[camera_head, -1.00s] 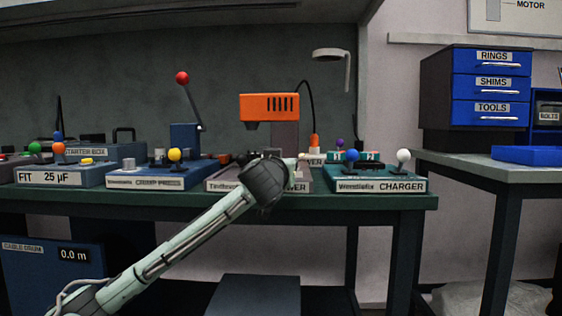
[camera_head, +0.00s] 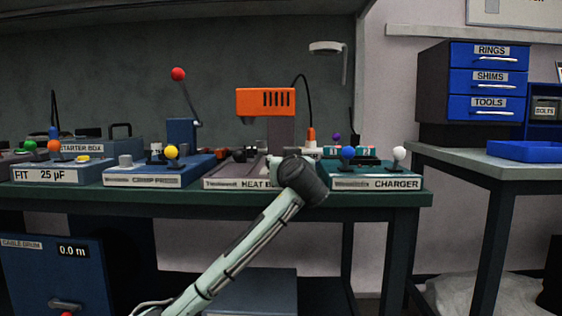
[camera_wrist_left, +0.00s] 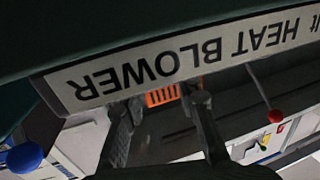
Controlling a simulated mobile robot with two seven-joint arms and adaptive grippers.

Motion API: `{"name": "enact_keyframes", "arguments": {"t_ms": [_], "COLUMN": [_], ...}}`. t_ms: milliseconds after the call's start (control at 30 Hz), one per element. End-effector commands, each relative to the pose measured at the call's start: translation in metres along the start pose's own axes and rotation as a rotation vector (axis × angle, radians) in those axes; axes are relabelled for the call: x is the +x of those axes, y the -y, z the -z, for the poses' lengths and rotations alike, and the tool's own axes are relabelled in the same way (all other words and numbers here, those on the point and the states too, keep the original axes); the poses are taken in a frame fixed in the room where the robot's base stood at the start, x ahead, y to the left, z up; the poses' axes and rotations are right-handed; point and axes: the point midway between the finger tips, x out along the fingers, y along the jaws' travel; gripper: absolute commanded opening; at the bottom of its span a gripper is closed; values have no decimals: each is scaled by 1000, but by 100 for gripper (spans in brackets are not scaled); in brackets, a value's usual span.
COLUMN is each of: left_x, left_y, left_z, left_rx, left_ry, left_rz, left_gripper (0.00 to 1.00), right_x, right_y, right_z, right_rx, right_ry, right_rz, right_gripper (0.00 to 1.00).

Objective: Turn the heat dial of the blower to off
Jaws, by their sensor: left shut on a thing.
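The heat blower is an orange housing (camera_head: 265,101) on a grey stand, over a dark base with a white HEAT BLOWER label (camera_head: 240,184). The label shows upside down in the left wrist view (camera_wrist_left: 190,58), with the orange housing's slots (camera_wrist_left: 162,95) beyond. My left gripper (camera_wrist_left: 162,103) has its two fingers at the label's edge, over the front of the base. The fingers stand some way apart, shut on what appears to be the heat dial; the dial itself is not clearly visible. In the head view my left wrist hides the gripper and the base's right front. My right gripper is not in view.
The charger (camera_head: 376,184) with blue and white knobs stands close on the right of the base. The crimp press (camera_head: 145,180) with its red-balled lever stands on the left. The dark bench's front edge (camera_head: 200,202) lies below. A side table (camera_head: 480,165) holds blue drawers.

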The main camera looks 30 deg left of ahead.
Motion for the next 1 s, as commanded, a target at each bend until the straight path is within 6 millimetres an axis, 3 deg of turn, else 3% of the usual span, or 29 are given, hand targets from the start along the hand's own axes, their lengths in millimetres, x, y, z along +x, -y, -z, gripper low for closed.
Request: {"name": "enact_keyframes", "arguments": {"t_ms": [67,100,267,667,1000], "left_x": [1,1,1,-9,-77], "left_y": [1,1,1,-1,-1], "left_z": [0,0,0,0,0], "left_rx": [0,0,0,-2,-3], "left_ry": [1,1,1,0,1], "left_rz": [3,3,2,-3,-5], "left_gripper": [1,33,51,51,51], "right_x": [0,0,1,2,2], "right_y": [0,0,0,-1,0], "right_z": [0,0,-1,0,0], "right_rx": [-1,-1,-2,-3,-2], "right_ry": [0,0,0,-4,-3], "right_rz": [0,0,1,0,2], "right_gripper": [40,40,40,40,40]}}
